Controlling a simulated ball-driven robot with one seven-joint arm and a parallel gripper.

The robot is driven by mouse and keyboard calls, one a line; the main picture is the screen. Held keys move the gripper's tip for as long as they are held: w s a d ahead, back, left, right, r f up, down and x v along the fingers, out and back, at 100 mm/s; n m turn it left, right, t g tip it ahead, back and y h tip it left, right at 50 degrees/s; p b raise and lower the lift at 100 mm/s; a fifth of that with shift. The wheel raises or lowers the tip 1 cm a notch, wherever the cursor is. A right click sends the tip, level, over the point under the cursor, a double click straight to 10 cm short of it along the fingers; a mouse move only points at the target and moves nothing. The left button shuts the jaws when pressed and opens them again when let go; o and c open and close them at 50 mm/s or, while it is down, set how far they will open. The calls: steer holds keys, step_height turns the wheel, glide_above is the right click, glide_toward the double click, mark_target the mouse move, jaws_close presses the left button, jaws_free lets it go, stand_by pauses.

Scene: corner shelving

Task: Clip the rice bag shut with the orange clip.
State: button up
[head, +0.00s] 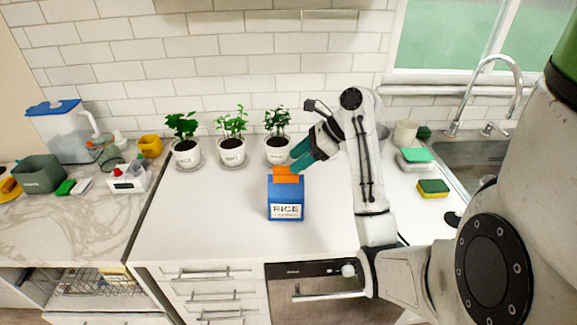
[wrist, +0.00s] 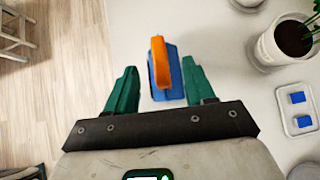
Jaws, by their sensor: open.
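The blue rice bag (head: 286,197) stands upright on the white counter, with its RICE label facing the head camera. The orange clip (head: 286,174) sits across the top of the bag. In the wrist view the clip (wrist: 160,63) lies over the blue bag (wrist: 177,80), just ahead of the fingertips. My gripper (head: 300,157) is above and behind the bag's top in the head view. Its green fingers are open (wrist: 164,86), one on each side of the bag's line, with nothing held between them. Whether the clip grips the bag cannot be told.
Three potted plants (head: 232,150) stand on saucers along the back wall. A sink (head: 470,155), a yellow-green sponge (head: 433,188) and a cup (head: 405,133) are at the right. The white counter (head: 205,215) left of the bag is clear.

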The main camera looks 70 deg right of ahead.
steer(key=shift+v, duration=2.15)
